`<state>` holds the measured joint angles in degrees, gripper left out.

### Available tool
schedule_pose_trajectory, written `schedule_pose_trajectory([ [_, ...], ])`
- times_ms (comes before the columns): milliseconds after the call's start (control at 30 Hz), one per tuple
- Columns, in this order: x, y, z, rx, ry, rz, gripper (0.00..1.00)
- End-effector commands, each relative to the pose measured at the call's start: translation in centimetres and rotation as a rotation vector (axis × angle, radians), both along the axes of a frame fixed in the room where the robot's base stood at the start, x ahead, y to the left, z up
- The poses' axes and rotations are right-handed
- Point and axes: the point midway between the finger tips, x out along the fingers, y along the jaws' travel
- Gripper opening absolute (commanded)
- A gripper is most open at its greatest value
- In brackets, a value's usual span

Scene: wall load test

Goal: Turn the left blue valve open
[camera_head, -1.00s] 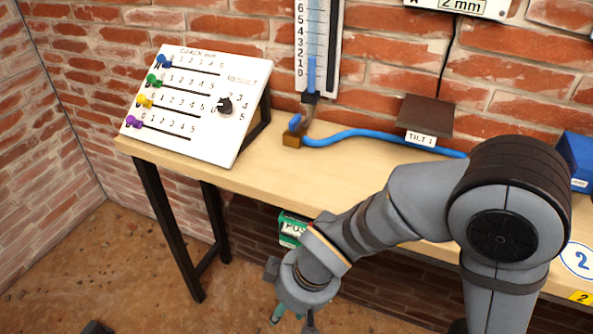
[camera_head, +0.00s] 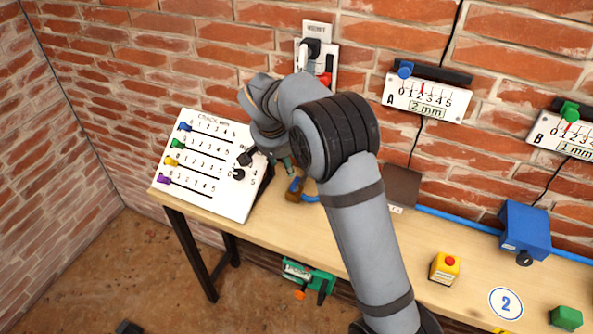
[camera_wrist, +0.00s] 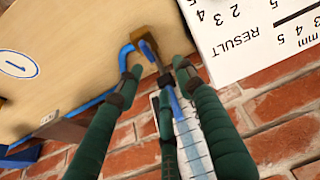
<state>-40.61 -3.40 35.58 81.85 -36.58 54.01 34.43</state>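The left blue valve (camera_head: 295,185) is a small blue handle on a brass block (camera_head: 292,197), by the right side of the sloped board. The block also shows in the wrist view (camera_wrist: 144,36), at the top between my fingertips. My gripper (camera_wrist: 158,75) has dark green fingers, spread apart around the post beside the block. A blue strip (camera_wrist: 174,104) shows between them; I cannot tell whether it is the handle or the gauge tube. No finger visibly closes on anything. In the head view my arm hides the gauge and most of my gripper (camera_head: 287,165).
The sloped white board (camera_head: 210,165) with coloured knobs stands close on the left. A blue hose (camera_wrist: 123,58) bends away from the block. The brown tilt plate (camera_head: 402,186), yellow button box (camera_head: 445,268) and blue box (camera_head: 525,230) are to the right. A brick wall is behind.

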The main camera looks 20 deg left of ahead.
Motion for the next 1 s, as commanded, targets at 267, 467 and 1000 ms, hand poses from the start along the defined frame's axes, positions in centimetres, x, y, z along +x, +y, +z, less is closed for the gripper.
schedule_pose_trajectory([
  [267,-0.7,-1.7,-0.5,0.041,0.028,-0.266,0.38],
  [467,0.3,-2.0,-3.2,0.040,0.032,-0.271,0.38],
  [1000,3.0,-2.2,-9.6,0.045,0.029,-0.268,0.38],
])
